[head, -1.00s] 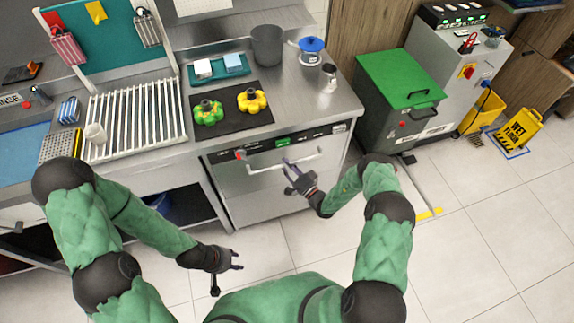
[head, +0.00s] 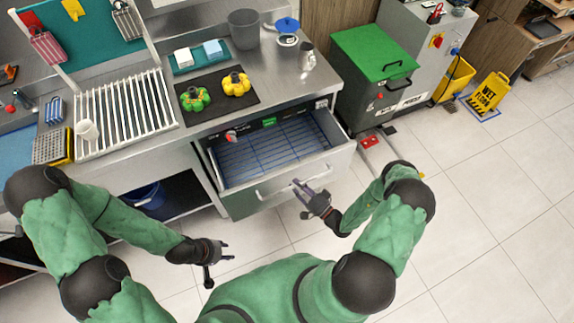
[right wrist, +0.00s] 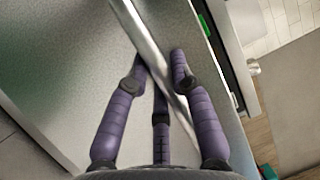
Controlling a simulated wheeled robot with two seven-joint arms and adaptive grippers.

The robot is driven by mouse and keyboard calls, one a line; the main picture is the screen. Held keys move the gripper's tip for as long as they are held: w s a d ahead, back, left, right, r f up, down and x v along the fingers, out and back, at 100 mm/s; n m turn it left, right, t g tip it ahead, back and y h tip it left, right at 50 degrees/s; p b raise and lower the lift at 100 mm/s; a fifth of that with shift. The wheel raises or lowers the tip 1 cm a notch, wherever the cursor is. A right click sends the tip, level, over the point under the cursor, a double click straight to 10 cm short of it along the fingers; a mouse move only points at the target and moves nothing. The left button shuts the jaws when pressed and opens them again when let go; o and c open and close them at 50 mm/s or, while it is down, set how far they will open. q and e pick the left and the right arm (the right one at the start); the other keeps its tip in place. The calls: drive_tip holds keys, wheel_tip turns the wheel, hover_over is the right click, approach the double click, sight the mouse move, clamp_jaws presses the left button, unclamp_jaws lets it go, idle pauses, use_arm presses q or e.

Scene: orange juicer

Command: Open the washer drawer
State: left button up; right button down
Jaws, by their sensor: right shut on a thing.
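The washer drawer (head: 240,203) is pulled out from under the steel counter, and its blue rack (head: 270,148) shows inside. Its bar handle (head: 296,182) runs along the front. My right gripper (head: 304,190) is at the right part of the handle. In the right wrist view my right gripper (right wrist: 162,75) has its purple fingers shut around the handle bar (right wrist: 150,45), with the drawer front just behind. My left gripper (head: 226,250) is over the floor to the left, apart from the drawer, with its fingers apart and empty.
A green-lidded bin (head: 372,55) stands right of the drawer. The tiled floor in front is clear.

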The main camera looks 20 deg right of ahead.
drive_tip(key=s, duration=0.9)
drive_tip(key=shift+s+d+p, duration=0.15)
drive_tip(key=shift+p, duration=0.15)
drive_tip(key=c, duration=1.3)
unclamp_jaws()
drive_tip(key=v, duration=1.2)
drive_tip(key=shift+s+d+f, duration=0.1)
